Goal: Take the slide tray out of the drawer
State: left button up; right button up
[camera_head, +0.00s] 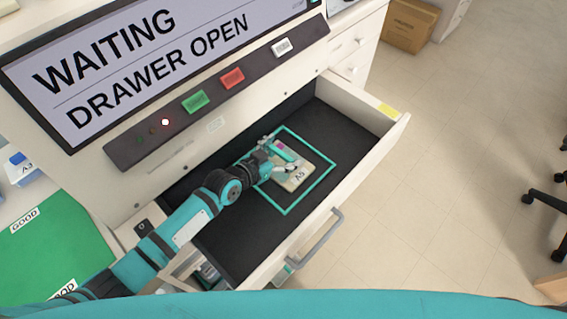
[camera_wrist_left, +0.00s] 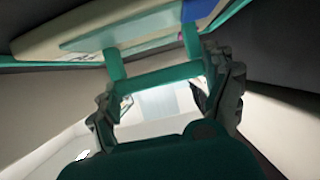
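The slide tray (camera_head: 292,184) is a flat, pale tray labelled A5. It lies in the open drawer (camera_head: 340,119), inside a teal outline on the dark drawer floor. Its teal handle (camera_head: 285,151) stands at the side near my left gripper (camera_head: 280,157). In the left wrist view the handle (camera_wrist_left: 155,78) spans between the two spread fingers of my left gripper (camera_wrist_left: 165,98), with the tray's edge (camera_wrist_left: 85,30) above it. The fingers stand wide apart at the handle's ends; whether they touch it is unclear. My right gripper is not in view.
The machine's display (camera_head: 150,60) reads WAITING, DRAWER OPEN. Below it are a green button (camera_head: 195,102), a red button (camera_head: 232,78) and a white one (camera_head: 281,47). A green mat (camera_head: 50,245) lies at left.

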pick_arm(q)
jog(key=c, duration=0.5)
jog(key=shift+r, duration=0.1)
